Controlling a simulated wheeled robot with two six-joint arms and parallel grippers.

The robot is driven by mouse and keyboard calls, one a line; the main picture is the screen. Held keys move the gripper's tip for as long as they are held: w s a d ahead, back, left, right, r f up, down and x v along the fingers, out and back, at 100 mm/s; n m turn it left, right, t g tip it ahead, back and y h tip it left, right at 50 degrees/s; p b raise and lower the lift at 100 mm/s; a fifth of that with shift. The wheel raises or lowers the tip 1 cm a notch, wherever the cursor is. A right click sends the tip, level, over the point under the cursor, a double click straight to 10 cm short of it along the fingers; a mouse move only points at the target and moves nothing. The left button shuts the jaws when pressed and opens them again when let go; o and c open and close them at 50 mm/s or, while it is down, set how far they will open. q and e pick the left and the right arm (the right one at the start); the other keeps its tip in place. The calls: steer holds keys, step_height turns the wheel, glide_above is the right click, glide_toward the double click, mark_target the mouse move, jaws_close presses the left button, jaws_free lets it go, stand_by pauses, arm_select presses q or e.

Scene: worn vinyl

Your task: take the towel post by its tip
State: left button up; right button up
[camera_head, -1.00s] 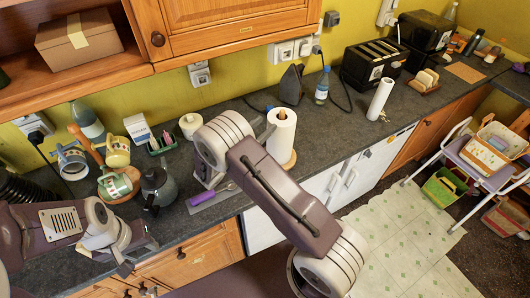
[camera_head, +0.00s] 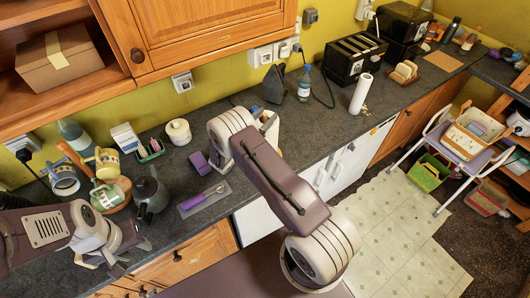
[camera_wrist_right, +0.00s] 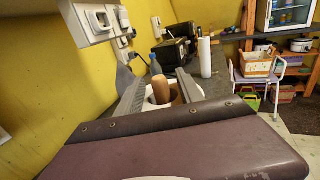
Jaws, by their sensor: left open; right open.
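The towel post (camera_wrist_right: 160,90) shows in the right wrist view as a brown upright cylinder with a white paper roll (camera_wrist_right: 146,106) around its lower part. My right gripper (camera_wrist_right: 158,92) is open, with one finger on each side of the post. I cannot tell whether either finger touches it. In the head view my right arm hides most of the post and roll. My left gripper (camera_head: 118,264) is open and empty at the counter's front left, away from the post.
A white roll (camera_head: 360,94), a blue bottle (camera_head: 304,84) and a black toaster (camera_head: 356,58) stand right of and behind my right arm. A dark kettle (camera_head: 150,194), mugs and a purple-handled tool (camera_head: 203,197) are on the left. The yellow wall (camera_wrist_right: 40,80) is close by.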

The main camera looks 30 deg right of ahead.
steer(key=shift+a, duration=0.15)
steer(key=shift+c, duration=0.6)
steer(key=shift+a, duration=0.1)
steer(key=c, duration=0.5)
steer(key=shift+s, duration=0.15)
jaws_close()
steer(key=shift+w+d+r, duration=0.15)
steer(key=shift+w+d, duration=0.05)
